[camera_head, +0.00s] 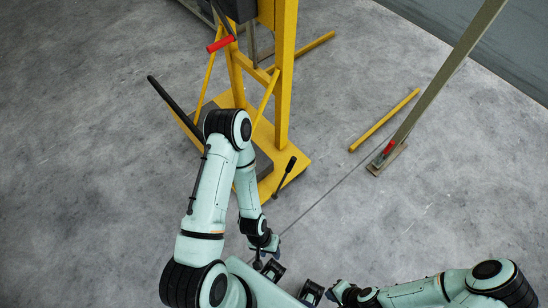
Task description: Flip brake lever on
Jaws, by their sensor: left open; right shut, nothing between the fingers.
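A yellow machine frame (286,75) stands on a yellow base ahead of me. A short dark lever (285,176) with a black grip leans up and right at the base's near right corner; it looks like the brake lever, but no label shows. A red-handled crank (221,44) sits higher on the frame. My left arm hides part of the base. My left gripper (268,251) is open and empty, below the dark lever in the picture and apart from it. My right gripper (337,292) is shut and empty near the bottom edge, far from the lever.
A long black-gripped bar (163,94) sticks out left of the base. A slanted post (445,75) with a red piece (389,148) at its foot stands at right, beside a yellow bar (384,120) on the floor. Grey floor (90,200) is clear at left.

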